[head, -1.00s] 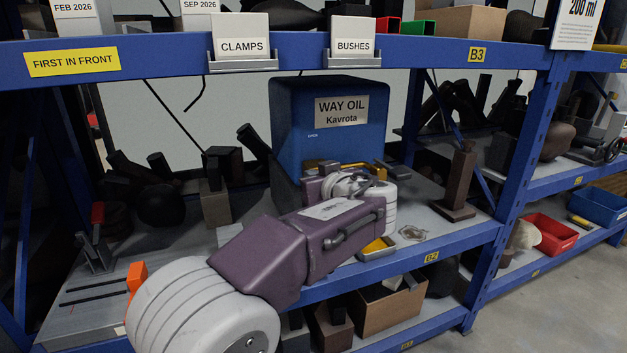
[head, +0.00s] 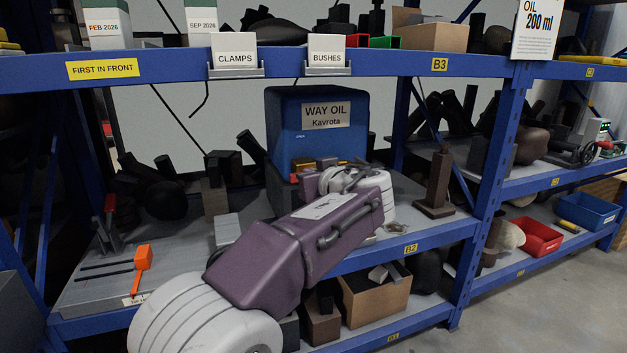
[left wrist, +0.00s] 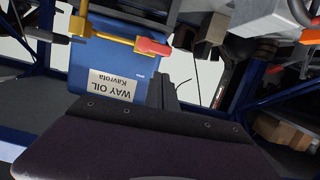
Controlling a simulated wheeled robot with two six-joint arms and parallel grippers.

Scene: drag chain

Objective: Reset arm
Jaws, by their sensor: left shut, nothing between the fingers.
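My left arm, with purple and white links, reaches in from the lower left of the head view, in front of the middle shelf and the blue way oil container (head: 283,118). Its wrist covers the container's lower front, and the fingers are hidden there. In the left wrist view, which looks upside down, my left gripper (left wrist: 162,92) shows as dark fingers above a dark purple housing, shut and empty. The container (left wrist: 90,62) is beyond it with its label inverted, and a yellow tap with a red end (left wrist: 150,46) shows near it. My right gripper is not in view.
The blue shelf beam (head: 180,68) crosses above the arm. A brown post (head: 437,180) stands right of the wrist. An orange-handled tool (head: 143,258) lies at the left. A cardboard box (head: 377,303) sits on the lower shelf. The floor at lower right is clear.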

